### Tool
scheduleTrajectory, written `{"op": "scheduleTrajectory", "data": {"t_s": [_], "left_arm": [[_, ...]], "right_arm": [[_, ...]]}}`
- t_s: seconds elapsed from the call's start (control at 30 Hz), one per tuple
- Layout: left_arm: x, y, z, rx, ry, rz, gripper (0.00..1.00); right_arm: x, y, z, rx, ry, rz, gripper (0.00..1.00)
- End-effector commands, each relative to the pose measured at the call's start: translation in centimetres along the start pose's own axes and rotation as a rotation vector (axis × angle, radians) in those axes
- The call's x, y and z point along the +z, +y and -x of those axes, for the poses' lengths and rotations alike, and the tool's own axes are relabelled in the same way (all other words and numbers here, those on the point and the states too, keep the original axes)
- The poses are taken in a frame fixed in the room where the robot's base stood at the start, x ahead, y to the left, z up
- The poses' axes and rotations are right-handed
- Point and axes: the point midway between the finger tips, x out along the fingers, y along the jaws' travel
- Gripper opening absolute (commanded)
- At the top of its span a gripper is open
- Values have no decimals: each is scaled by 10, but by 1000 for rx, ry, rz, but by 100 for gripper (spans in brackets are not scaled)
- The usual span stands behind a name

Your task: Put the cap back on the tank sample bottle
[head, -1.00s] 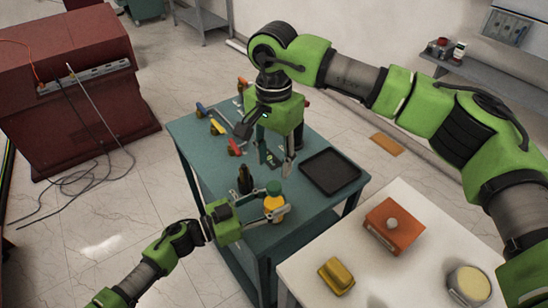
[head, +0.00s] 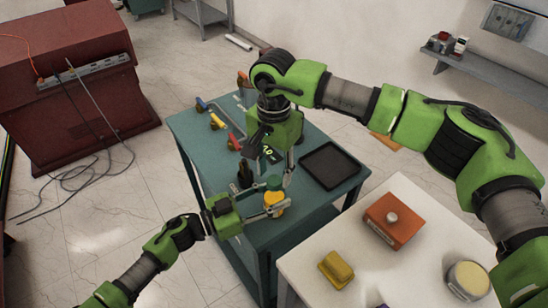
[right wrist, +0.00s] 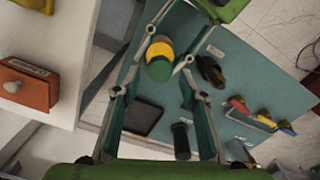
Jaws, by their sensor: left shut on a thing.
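The yellow sample bottle (head: 275,205) is between the fingers of my left gripper (head: 268,208), which is shut on it above the teal cart. A round green cap-like top (head: 273,183) shows at the bottle's upper end. In the right wrist view the bottle (right wrist: 160,48) has this dark green end (right wrist: 159,70) facing the camera. I cannot tell how firmly it is seated. My right gripper (right wrist: 160,94) is open and empty, pointing down, with its fingers spread around the line to the bottle's top. It also shows in the head view (head: 277,180), just above the bottle.
A white table (head: 345,225) at the right holds an orange box (head: 393,222) and a yellow block (head: 336,268).

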Motion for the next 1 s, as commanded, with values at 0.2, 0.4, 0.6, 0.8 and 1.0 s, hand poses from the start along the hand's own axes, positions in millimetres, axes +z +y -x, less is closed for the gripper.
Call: {"op": "scheduleTrajectory", "data": {"t_s": [0.2,0.4,0.6,0.8,1.0], "left_arm": [[0,0,0,-1,-1,0,0],[0,0,0,-1,-1,0,0],[0,0,0,-1,-1,0,0],[0,0,0,-1,-1,0,0],[0,0,0,-1,-1,0,0]], "right_arm": [[0,0,-21,0,-1,-1,39],[0,0,-24,0,0,-1,39],[0,0,-24,0,0,-1,23],[0,0,-23,0,0,-1,0],[0,0,-23,0,1,-70,0]]}}
